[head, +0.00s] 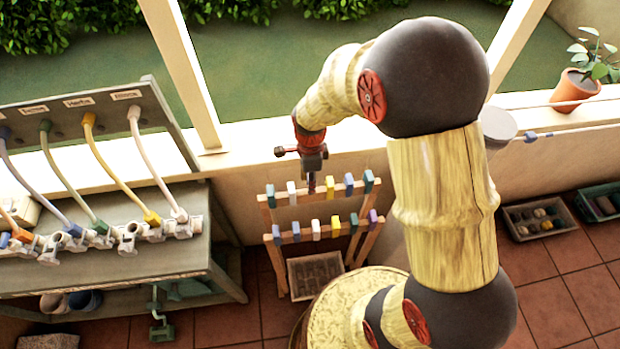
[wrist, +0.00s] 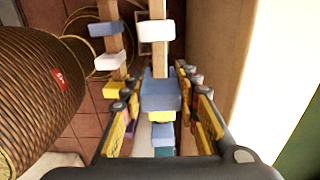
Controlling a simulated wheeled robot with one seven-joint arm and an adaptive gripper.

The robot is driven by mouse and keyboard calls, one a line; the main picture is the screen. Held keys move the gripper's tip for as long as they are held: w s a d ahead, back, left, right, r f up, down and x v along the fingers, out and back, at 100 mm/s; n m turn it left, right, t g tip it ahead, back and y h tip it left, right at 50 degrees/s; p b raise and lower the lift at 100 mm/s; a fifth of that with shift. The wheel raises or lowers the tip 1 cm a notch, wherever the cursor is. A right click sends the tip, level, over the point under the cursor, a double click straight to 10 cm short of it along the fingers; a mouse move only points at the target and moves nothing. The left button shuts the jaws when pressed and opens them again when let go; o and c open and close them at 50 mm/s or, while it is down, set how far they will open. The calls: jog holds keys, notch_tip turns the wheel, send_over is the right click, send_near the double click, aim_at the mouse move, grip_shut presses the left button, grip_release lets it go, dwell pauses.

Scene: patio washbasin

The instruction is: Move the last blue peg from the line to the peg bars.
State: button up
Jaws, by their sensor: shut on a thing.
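The peg bars are a wooden rack with an upper bar (head: 301,199) and a lower bar (head: 306,240), both carrying coloured pegs. My gripper (head: 312,172) points down at the upper bar, between a white peg (head: 291,192) and a yellow peg. In the wrist view my gripper (wrist: 160,100) is shut on a blue peg (wrist: 160,88), one finger on each side. The peg is lined up with the upper bar; I cannot tell whether it is seated on it. The line (head: 580,131) runs along the wall at right, with a small blue fitting (head: 531,137) on it.
A grey washbasin bench (head: 130,255) with hoses stands at left. A crate (head: 315,272) sits under the rack. A potted plant (head: 574,88) stands on the sill.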

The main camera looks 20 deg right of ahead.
jog(key=shift+f+b, duration=1.5)
jog(key=shift+f, duration=1.1)
jog(key=o, duration=0.9)
jog(key=shift+o, duration=0.2)
notch_tip(320, 180, up, 8)
jog(key=p, duration=0.5)
jog(key=shift+r+p, duration=0.1)
jog(key=shift+p, duration=0.3)
